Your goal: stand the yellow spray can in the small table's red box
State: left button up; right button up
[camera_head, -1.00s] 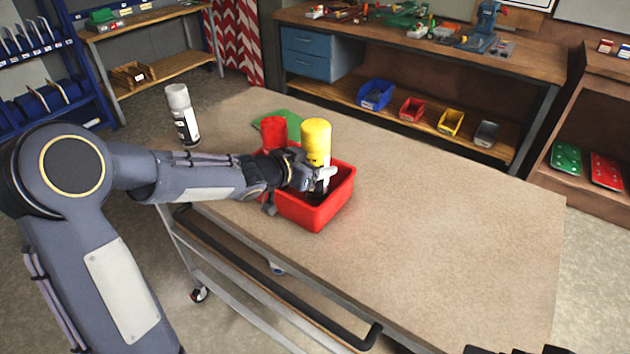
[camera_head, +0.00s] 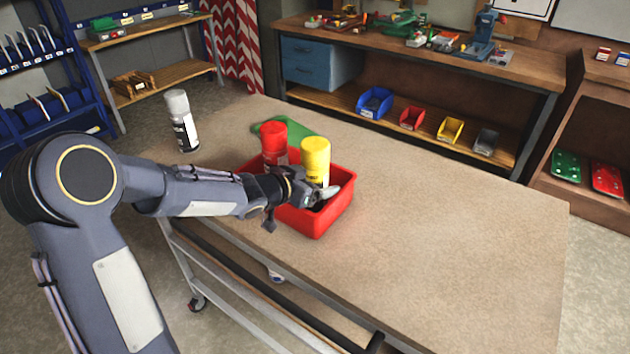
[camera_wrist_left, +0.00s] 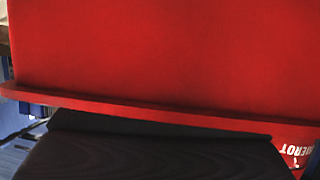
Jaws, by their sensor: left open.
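The yellow spray can (camera_head: 315,160) stands about upright in the red box (camera_head: 316,224) on the small table (camera_head: 430,240). Its lower part is hidden by my left gripper and the box wall. My left gripper (camera_head: 322,198) is low at the can, inside the box's outline, with its jaws open. A red spray can (camera_head: 273,140) stands beside the yellow one, at the back left of the box. In the left wrist view a plain red surface (camera_wrist_left: 160,50) fills most of the picture, above a dark gripper part (camera_wrist_left: 150,150). My right gripper is out of view.
A white spray can (camera_head: 181,120) stands at the table's left edge. A green object (camera_head: 305,128) lies behind the box. The table's right side is clear. A workbench (camera_head: 440,72) with several coloured bins stands behind.

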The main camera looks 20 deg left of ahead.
pick_arm(q)
jog(key=shift+r, duration=0.1)
jog(key=shift+s+a+r, duration=0.1)
jog(key=shift+r, duration=0.1)
jog(key=s+a+r+n+y+p, duration=0.2)
jog(key=s+a+r+y, duration=0.15)
jog(key=s+a, duration=0.3)
jog(key=s+a+r+n+y+p, duration=0.1)
jog(key=s+a+r+n+y, duration=0.1)
jog(key=s+a+r, duration=0.45)
jog(key=s+d+f+n+g+h, duration=0.1)
jog(key=s+d+f+g, duration=0.1)
jog(key=s, duration=0.5)
jog(key=s+d+f+n+g+h, duration=0.1)
jog(key=s+d, duration=0.3)
jog(key=s, duration=0.4)
jog(key=s+d+f+n+g+h, duration=0.1)
jog(key=s+d+f+g, duration=0.2)
jog(key=s, duration=0.4)
jog(key=shift+s+d, duration=0.3)
